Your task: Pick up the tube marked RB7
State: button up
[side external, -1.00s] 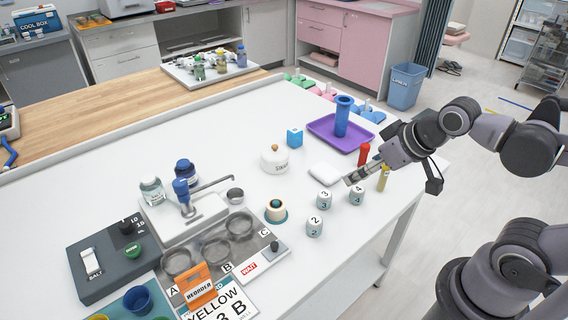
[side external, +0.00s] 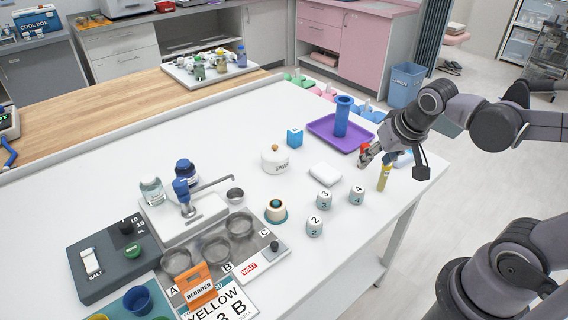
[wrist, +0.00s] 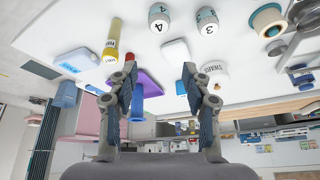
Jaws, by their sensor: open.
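A slim yellow tube (side external: 384,177) stands upright near the table's right edge. It also shows in the wrist view (wrist: 114,38), with a pale label band whose marking I cannot read surely. A red tube (side external: 365,148) stands just behind it, partly covered by my gripper. My gripper (side external: 366,160) is open and above the table, close to the red tube and up-left of the yellow one. In the wrist view my two fingers (wrist: 160,84) are spread wide with nothing held between them. The yellow tube lies beyond the left finger there.
A purple tray (side external: 318,127) holding a blue cylinder (side external: 342,115) stands behind. Numbered pots (side external: 357,195) and a white pad (side external: 325,173) lie left of the yellow tube. A blue-and-white object (side external: 403,159) lies behind the yellow tube.

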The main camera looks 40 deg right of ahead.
aim_at(386, 169)
jog(key=d+f+m+g+h, duration=0.2)
jog(key=d+m, duration=0.4)
jog(key=d, duration=0.1)
jog(key=shift+s+a+x, duration=0.1)
jog(key=shift+s+x, duration=0.05)
jog(key=shift+x, duration=2.5)
jog(key=shift+s+a+x, duration=0.15)
jog(key=shift+x, duration=2.5)
jog(key=shift+f, duration=0.15)
grip_shut()
